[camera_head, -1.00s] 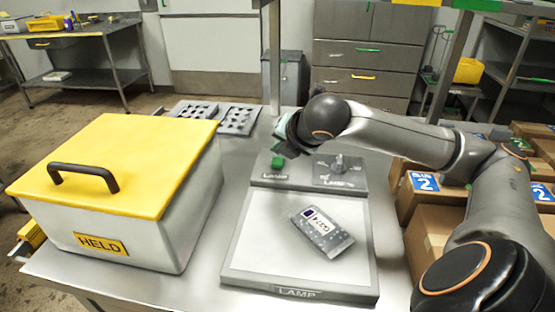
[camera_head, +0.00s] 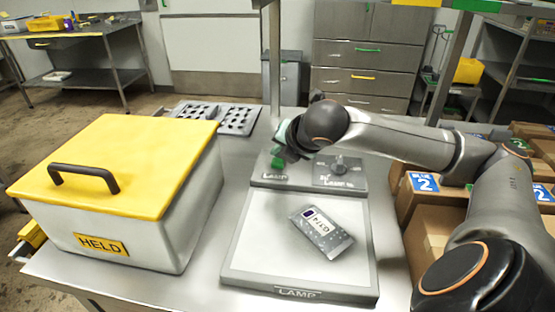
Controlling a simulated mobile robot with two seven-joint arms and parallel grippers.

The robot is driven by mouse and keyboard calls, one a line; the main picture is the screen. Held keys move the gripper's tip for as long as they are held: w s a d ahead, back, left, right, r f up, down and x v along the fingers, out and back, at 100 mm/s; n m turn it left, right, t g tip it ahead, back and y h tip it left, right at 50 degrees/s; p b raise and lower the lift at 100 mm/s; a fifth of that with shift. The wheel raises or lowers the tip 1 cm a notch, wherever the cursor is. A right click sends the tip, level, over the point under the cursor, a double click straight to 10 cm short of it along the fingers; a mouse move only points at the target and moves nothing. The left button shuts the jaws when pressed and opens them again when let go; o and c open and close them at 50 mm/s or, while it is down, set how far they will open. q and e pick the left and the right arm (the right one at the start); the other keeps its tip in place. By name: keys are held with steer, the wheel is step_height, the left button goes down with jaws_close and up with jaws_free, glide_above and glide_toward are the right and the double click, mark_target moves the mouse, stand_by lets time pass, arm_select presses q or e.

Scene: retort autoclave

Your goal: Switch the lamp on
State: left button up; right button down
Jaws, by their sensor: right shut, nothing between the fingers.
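The lamp unit is a flat light panel (camera_head: 260,240) in a grey frame marked LAMP, on the table. Behind it is a raised control strip with a green switch (camera_head: 278,163) at its left, above a small LAMP label, and a dark knob (camera_head: 341,165) at its right. My right gripper (camera_head: 283,153) is shut and empty, right at the green switch and partly covering it. I cannot tell whether it touches. A grey pouch (camera_head: 322,233) with a white label lies on the panel. My left gripper is not in view.
A large white box (camera_head: 150,240) with a yellow lid, marked HELD, stands on the left of the table. A dark perforated tray (camera_head: 238,120) lies behind it. Cardboard boxes (camera_head: 425,225) stand at the right, beneath my right arm. A post (camera_head: 275,60) rises behind the lamp unit.

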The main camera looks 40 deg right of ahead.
steer(key=shift+f, duration=0.55)
stand_by(0.7)
steer(key=shift+r+p, duration=1)
steer(key=shift+p, duration=0.3)
